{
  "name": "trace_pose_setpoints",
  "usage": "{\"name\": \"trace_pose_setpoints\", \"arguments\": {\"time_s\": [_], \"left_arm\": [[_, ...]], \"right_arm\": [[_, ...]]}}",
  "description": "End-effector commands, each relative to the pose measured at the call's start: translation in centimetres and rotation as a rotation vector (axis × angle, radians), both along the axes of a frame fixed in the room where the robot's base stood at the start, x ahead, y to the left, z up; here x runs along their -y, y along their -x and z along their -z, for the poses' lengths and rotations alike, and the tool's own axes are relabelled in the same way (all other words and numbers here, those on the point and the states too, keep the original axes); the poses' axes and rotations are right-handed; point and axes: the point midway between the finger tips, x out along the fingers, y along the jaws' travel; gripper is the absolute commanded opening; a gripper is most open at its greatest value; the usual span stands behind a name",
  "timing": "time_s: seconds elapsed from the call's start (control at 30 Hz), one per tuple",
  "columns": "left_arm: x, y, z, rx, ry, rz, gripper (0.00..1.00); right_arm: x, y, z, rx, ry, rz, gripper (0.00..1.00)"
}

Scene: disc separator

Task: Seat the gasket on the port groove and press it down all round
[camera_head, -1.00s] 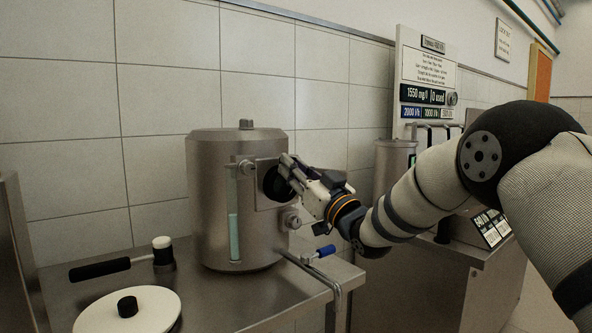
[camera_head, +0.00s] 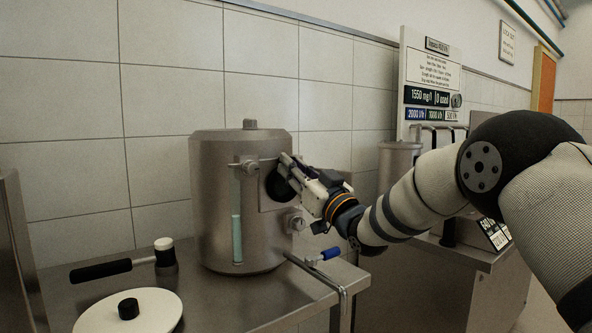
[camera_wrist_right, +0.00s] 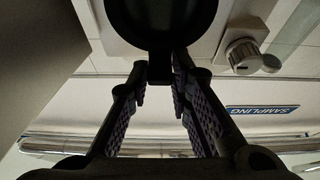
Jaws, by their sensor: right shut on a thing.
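The steel vessel (camera_head: 218,200) stands on the bench and has a pale square port plate (camera_head: 271,198) on its right side. A round black piece, seemingly the gasket (camera_head: 279,184), is against that plate. In the right wrist view the black gasket (camera_wrist_right: 160,25) is at the top, with a short tab running down between my fingers. My right gripper (camera_head: 291,174) is shut on this tab at the port. The fingers also show in the wrist view (camera_wrist_right: 158,84). The groove is hidden behind the black piece, so I cannot tell how it is seated. My left gripper is not in view.
A sampling knob (camera_wrist_right: 243,55) sits beside the port, above a blue label (camera_wrist_right: 262,109). A blue-handled valve (camera_head: 325,254) is at the bench's right edge. A white disc with a black knob (camera_head: 128,308) and a black-handled tool (camera_head: 100,270) lie at left.

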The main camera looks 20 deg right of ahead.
Motion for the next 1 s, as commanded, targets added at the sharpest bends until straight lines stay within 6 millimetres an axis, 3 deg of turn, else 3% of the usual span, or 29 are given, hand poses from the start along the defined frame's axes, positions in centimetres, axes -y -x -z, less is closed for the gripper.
{"name": "trace_pose_setpoints", "arguments": {"time_s": [0.03, 0.1, 0.13, 0.47, 0.57, 0.8, 1.0], "left_arm": [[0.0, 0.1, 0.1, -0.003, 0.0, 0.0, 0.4], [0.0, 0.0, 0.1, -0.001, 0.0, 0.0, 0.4], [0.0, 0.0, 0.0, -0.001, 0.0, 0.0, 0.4], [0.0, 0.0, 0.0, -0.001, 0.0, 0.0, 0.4], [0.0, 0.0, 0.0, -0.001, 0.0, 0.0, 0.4], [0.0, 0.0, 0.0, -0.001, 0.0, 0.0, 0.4], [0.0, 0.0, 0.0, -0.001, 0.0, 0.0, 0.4]], "right_arm": [[0.0, -0.1, 0.2, -0.003, 0.0, 0.001, 0.24], [0.0, -0.1, 0.1, -0.002, -0.001, 0.001, 0.4], [0.0, -0.1, 0.1, -0.002, 0.0, 0.001, 0.43], [0.2, 0.3, 0.2, -0.003, 0.001, 0.001, 0.43], [0.8, 1.8, 0.9, -0.004, 0.0, 0.002, 0.43], [2.8, 7.5, 3.4, -0.005, -0.001, 0.002, 0.43], [3.7, 10.1, 4.5, -0.002, 0.0, 0.002, 0.43]]}}
